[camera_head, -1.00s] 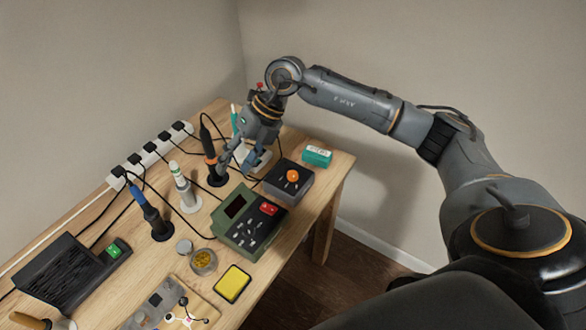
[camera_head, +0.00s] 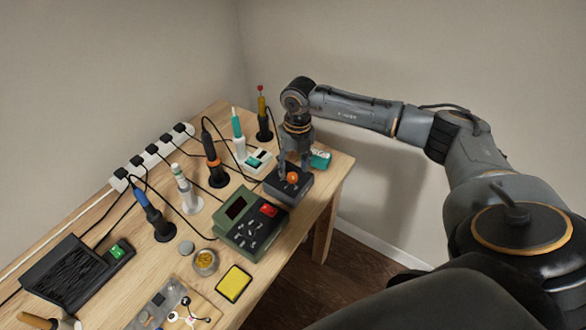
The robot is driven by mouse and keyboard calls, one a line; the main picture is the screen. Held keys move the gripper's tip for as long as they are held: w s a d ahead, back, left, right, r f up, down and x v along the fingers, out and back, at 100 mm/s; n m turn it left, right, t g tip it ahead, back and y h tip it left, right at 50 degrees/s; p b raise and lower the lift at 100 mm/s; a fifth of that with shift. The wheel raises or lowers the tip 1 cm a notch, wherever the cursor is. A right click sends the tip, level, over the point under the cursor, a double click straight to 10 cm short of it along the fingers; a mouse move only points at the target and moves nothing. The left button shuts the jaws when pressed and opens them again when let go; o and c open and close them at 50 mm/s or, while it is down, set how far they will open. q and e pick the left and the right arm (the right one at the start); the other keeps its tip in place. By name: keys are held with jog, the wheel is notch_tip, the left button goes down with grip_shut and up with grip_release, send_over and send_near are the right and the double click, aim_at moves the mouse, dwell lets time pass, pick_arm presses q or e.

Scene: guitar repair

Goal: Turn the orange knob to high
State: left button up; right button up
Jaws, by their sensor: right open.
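The orange knob (camera_head: 292,177) sits on top of a dark grey box (camera_head: 285,193) near the right edge of the wooden table. My right gripper (camera_head: 294,172) points down just above and behind the knob. Its fingers are spread, one to each side of the knob in the picture. I cannot tell whether they touch it. Any marks around the knob are too small to read. My left gripper is not in view.
A green station with a red switch (camera_head: 250,221) stands left of the box. A teal box (camera_head: 321,159) is behind it, partly hidden by my gripper. Several soldering irons in stands, a power strip (camera_head: 152,152) and a yellow sponge (camera_head: 233,284) fill the table.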

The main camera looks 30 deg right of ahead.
aim_at(292, 177)
jog(key=shift+a+f, duration=0.1)
jog(key=shift+f, duration=1.1)
grip_shut()
